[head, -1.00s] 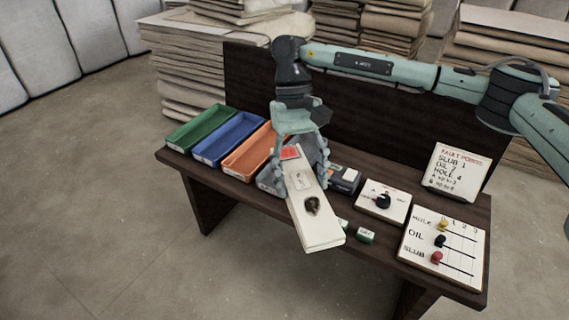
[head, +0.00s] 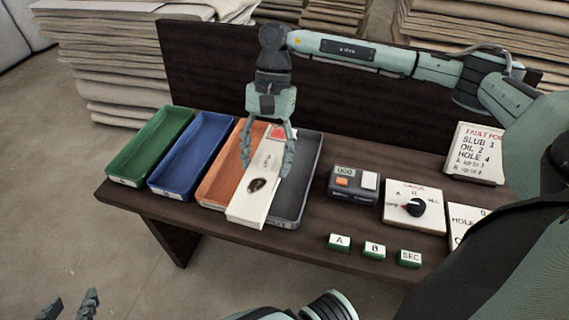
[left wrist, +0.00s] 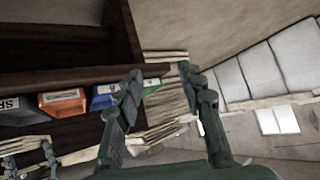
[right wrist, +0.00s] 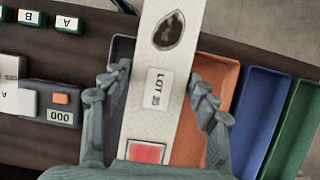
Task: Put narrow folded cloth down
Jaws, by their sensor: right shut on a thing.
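The narrow folded cloth (head: 262,187) is a long pale strip with a red patch, a LOT label and a dark spot. My right gripper (head: 268,150) is shut on it near its red-patch end. The cloth lies over the orange tray (head: 215,180) and the grey tray (head: 308,160), its spotted end at their front edge; whether it touches them I cannot tell. In the right wrist view the cloth (right wrist: 150,110) runs lengthwise between the fingers (right wrist: 160,85). My left gripper (head: 68,305) is open and empty, low at the left, off the table; its fingers (left wrist: 160,80) stand apart.
A green tray (head: 150,145) and a blue tray (head: 193,155) stand to the left. A counter box (head: 354,183), a dial board (head: 414,207) and green buttons A, B and SEC (head: 374,251) are to the right. A dark back panel (head: 340,90) rises behind.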

